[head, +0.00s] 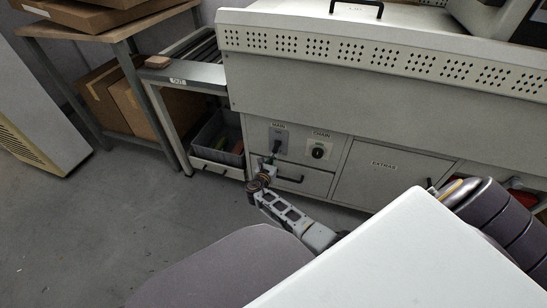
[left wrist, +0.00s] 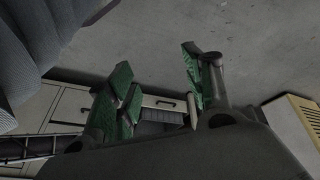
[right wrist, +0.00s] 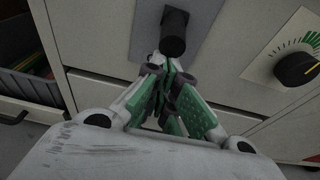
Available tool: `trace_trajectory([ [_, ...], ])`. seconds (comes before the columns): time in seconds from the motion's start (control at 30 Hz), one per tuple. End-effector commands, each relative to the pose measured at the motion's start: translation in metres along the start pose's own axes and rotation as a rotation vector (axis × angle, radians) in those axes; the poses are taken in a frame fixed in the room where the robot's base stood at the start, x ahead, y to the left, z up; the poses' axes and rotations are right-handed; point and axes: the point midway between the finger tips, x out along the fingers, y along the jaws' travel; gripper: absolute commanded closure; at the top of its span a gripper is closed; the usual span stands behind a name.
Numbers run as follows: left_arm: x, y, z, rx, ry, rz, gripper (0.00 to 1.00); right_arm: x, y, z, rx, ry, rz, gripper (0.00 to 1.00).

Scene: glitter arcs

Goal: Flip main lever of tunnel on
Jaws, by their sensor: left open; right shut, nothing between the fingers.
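The main lever is a black handle (head: 277,146) on a grey plate (head: 282,135) under the label MAIN, on the tunnel machine's pale front (head: 258,133). In the right wrist view the black handle (right wrist: 173,38) sticks out from its plate (right wrist: 205,22), its thick end toward my fingers. My right gripper (head: 267,163) is shut and empty, just below the lever. In the right wrist view its fingertips (right wrist: 162,64) are right at the handle's lower end; I cannot tell whether they touch. My left gripper (left wrist: 157,62) is open and empty, away from the lever, above the floor.
A black CHAIN knob (head: 318,152) sits right of the lever. Below are a drawer with a black handle (head: 290,179) and an EXTRAS door (head: 385,180). A grey bin (head: 218,138) and a wooden-topped table (head: 95,28) stand left. The grey floor (head: 90,220) is clear at left.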

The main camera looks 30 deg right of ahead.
Motion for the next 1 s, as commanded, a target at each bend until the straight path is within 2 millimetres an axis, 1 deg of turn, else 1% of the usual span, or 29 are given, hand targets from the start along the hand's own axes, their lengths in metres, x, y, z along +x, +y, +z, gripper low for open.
trace_trajectory([
  [0.03, -0.007, 0.0, -0.002, 0.001, -0.007, -0.005, 0.49, 0.0, 0.0, 0.003, 0.001, 0.004, 0.0, 1.0],
  [0.23, -0.024, -0.003, -0.003, 0.006, -0.037, -0.025, 0.49, -0.001, 0.0, 0.004, 0.001, 0.022, 0.0, 1.0],
  [0.57, -0.006, -0.008, 0.004, 0.0, -0.074, -0.033, 0.49, -0.003, 0.0, 0.006, 0.001, 0.056, 0.0, 1.0],
  [1.0, 0.023, -0.017, 0.019, -0.007, -0.139, -0.051, 0.49, -0.006, 0.001, 0.011, 0.001, 0.119, 0.001, 1.0],
])
